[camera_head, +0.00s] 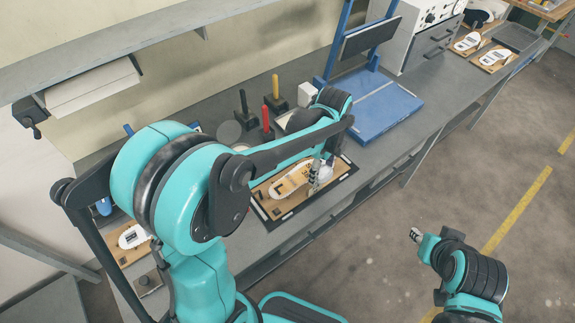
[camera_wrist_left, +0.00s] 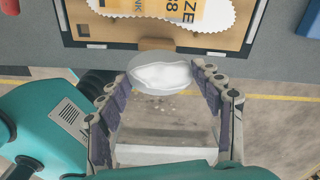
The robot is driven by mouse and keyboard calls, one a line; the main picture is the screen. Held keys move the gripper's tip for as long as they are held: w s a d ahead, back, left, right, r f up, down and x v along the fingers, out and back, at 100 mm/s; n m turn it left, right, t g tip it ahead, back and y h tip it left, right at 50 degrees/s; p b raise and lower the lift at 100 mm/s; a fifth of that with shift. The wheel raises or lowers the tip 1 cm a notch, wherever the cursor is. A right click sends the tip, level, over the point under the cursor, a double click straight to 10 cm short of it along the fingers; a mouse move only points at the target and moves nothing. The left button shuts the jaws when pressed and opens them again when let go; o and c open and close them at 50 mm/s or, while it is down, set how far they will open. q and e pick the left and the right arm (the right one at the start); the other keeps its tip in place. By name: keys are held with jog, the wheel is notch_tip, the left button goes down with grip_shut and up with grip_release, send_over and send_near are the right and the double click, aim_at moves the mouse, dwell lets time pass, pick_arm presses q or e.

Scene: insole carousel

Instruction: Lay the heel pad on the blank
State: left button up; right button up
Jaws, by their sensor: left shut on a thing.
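My left gripper (camera_head: 317,178) is low over the near right end of the work board in the head view. In the left wrist view, my left gripper (camera_wrist_left: 162,78) is shut on the heel pad (camera_wrist_left: 162,76), a pale rounded piece between its fingertips. The blank (camera_head: 288,182) is a pale insole shape on a wooden board in a dark frame. In the left wrist view the blank (camera_wrist_left: 212,15) shows a toothed edge and an orange size label, beyond the pad and apart from it in the picture. My right gripper (camera_head: 416,235) is over the floor; its jaws are unclear.
Black, red and yellow-handled tools (camera_head: 266,118) stand behind the work board. A blue press-like stand (camera_head: 385,108) is to the right on the grey bench. Other insole boards (camera_head: 130,238) lie at the left and far right. The floor at right is clear.

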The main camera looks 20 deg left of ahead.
pick_arm(q)
jog(key=shift+w+a, duration=0.25)
jog(key=b, duration=0.3)
send_over(283, 188)
notch_tip(283, 188, down, 6)
jog(key=shift+f, duration=0.25)
jog(key=shift+f+b, duration=1)
jog(key=shift+f, duration=0.95)
pick_arm(e)
jog(key=shift+f, duration=2.35)
pick_arm(q)
jog(key=shift+f, duration=0.1)
jog(key=o, duration=0.7)
jog(key=shift+o, duration=0.2)
pick_arm(e)
jog(key=shift+f, duration=0.15)
